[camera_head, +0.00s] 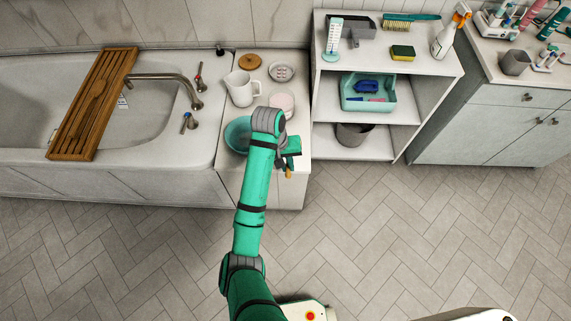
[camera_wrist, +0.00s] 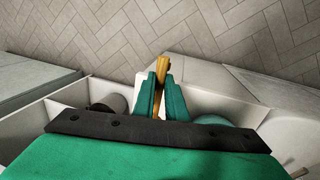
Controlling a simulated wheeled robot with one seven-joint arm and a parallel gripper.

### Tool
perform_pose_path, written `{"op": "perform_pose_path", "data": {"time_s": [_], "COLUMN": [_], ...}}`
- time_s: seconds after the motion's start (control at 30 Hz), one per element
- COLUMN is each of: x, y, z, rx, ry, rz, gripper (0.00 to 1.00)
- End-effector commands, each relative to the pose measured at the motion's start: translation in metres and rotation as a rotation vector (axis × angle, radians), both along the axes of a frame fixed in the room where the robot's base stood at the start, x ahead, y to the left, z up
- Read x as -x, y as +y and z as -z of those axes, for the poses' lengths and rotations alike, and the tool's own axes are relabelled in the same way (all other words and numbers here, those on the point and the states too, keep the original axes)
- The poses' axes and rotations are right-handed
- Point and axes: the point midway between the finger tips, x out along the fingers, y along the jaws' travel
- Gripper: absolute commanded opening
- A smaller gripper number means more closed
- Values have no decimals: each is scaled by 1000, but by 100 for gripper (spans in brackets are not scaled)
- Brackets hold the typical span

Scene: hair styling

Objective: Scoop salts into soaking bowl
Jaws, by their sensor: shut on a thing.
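My gripper (camera_head: 288,160) is shut on a light wooden handle (camera_wrist: 162,68), likely a scoop's, over the front right edge of the white cabinet top. A bit of the wood (camera_head: 289,175) shows below the fingers in the head view; the scoop end cannot be made out. In the wrist view my gripper (camera_wrist: 162,95) has the handle between its teal fingers. A teal bowl (camera_head: 235,134), likely the soaking bowl, sits left of my gripper, partly hidden by my arm. A container with pinkish-white contents (camera_head: 284,101), likely the salts, stands behind my wrist.
A white pitcher (camera_head: 240,89), a round wooden lid (camera_head: 249,62) and a small white dish (camera_head: 281,72) stand behind on the same top. The bathtub (camera_head: 202,158) is left. An open shelf unit (camera_head: 352,168) is right. The floor in front is clear.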

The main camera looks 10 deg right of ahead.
Motion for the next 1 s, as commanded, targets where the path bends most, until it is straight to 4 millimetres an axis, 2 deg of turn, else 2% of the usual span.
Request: {"op": "perform_pose_path", "data": {"time_s": [0.23, 0.33, 0.73, 0.9, 1.0], "x": [0, 0, 8, 12, 13], "y": [2, 8, 64, 75, 78], "z": [1, 9, 87, 107, 111], "rx": [0, 0, 0, 1, 1], "ry": [1, 2, 5, 2, 0], "rz": [-3, -16, -122, -144, -149], "gripper": [0, 0, 0, 0, 0]}}
